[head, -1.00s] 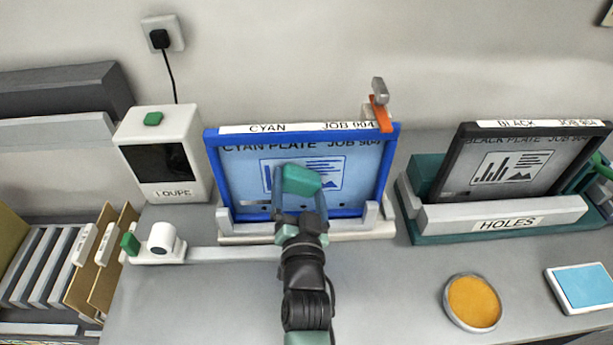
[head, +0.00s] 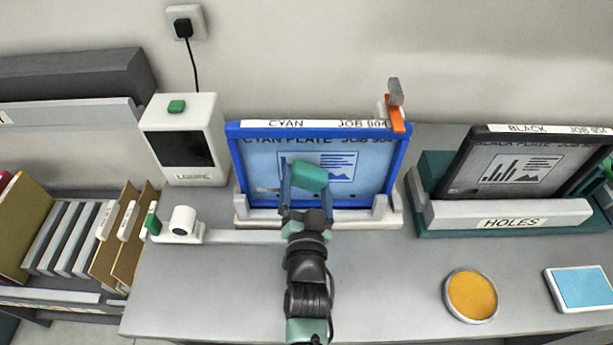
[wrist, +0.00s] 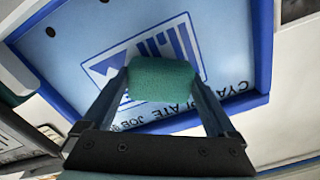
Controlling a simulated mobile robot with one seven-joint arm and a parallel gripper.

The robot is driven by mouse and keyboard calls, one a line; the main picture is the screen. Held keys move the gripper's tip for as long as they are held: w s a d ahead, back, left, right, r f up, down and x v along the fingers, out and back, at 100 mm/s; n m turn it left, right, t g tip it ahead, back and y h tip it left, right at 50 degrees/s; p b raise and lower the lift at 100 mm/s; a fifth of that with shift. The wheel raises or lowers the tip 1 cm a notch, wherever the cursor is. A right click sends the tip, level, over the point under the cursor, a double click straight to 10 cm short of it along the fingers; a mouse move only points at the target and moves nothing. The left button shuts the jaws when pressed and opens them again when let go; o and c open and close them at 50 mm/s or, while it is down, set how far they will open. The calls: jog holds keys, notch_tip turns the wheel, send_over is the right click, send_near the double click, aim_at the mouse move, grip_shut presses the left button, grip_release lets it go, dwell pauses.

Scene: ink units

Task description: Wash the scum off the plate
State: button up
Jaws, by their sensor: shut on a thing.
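The cyan plate (head: 352,186) stands upright in a blue frame labelled CYAN JOB 904, held in a pale stand. It shows pale blue with a printed chart and lettering; I cannot make out scum on it. My gripper (head: 308,180) is in front of the plate's lower middle. It is shut on a green sponge (wrist: 163,82), which also shows in the head view (head: 311,176). In the wrist view the sponge covers part of the plate (wrist: 75,50) near the chart. I cannot tell whether the sponge touches the plate.
An orange and grey clip (head: 397,115) sits on the frame's top right corner. The loupe box (head: 181,140) is at left. The black plate (head: 520,170) stands at right behind the HOLES bar (head: 505,213). An orange round pad (head: 471,295) and a blue pad (head: 583,288) lie at front right.

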jog(key=shift+s+p, duration=0.45)
jog(key=shift+s, duration=2.15)
jog(key=shift+s+p, duration=0.35)
jog(key=shift+s, duration=1.1)
